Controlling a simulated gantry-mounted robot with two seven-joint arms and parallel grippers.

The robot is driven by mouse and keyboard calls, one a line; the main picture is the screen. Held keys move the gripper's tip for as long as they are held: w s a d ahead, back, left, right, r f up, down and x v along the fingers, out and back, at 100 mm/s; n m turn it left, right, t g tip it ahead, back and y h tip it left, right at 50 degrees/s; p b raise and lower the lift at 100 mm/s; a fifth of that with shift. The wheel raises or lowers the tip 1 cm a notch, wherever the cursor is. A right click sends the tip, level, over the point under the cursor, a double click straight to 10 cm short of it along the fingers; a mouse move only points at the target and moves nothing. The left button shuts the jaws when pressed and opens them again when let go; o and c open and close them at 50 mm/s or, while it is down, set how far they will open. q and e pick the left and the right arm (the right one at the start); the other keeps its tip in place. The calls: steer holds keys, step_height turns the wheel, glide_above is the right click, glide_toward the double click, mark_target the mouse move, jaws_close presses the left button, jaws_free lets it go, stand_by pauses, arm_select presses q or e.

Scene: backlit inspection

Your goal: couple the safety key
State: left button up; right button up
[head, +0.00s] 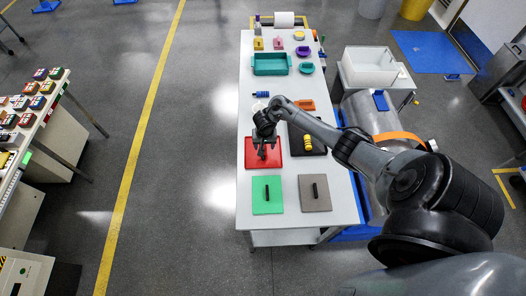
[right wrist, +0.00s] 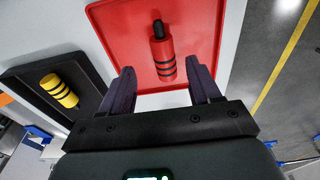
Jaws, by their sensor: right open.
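My right gripper (head: 267,152) is open and empty above the red tray (head: 250,157), which lies on the white table. In the right wrist view a red cylinder with black bands (right wrist: 162,58) and a black tip lies over the red tray (right wrist: 120,38), in line with the gap between the open fingers. I cannot tell the height left between fingers and cylinder. A yellow banded cylinder (head: 307,141) is in the black tray (head: 318,150) to the right. No part is plainly recognisable as the safety key. My left gripper is out of view.
In front are a green plate (head: 259,205) and a grey plate (head: 322,203), each with a dark bar. Behind are a blue piece (head: 261,94), an orange piece (head: 304,104) and a teal tray (head: 257,70). A white bin (head: 370,73) stands right of the table.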

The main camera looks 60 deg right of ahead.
steer(key=shift+w+d+f+b, duration=0.15)
steer(key=shift+f+b, duration=0.15)
steer(key=shift+f, duration=0.65)
steer(key=shift+w+d+f+b, duration=0.1)
steer(key=shift+f+b, duration=0.25)
steer(key=shift+f, duration=0.55)
steer(key=shift+w+d+f+b, duration=0.15)
steer(key=shift+f+b, duration=0.15)
steer(key=shift+f, duration=0.65)
steer(key=shift+a, duration=0.1)
steer(key=shift+c, duration=0.3)
steer(key=shift+c, duration=1.4)
jaws_close()
steer(key=shift+r, duration=0.1)
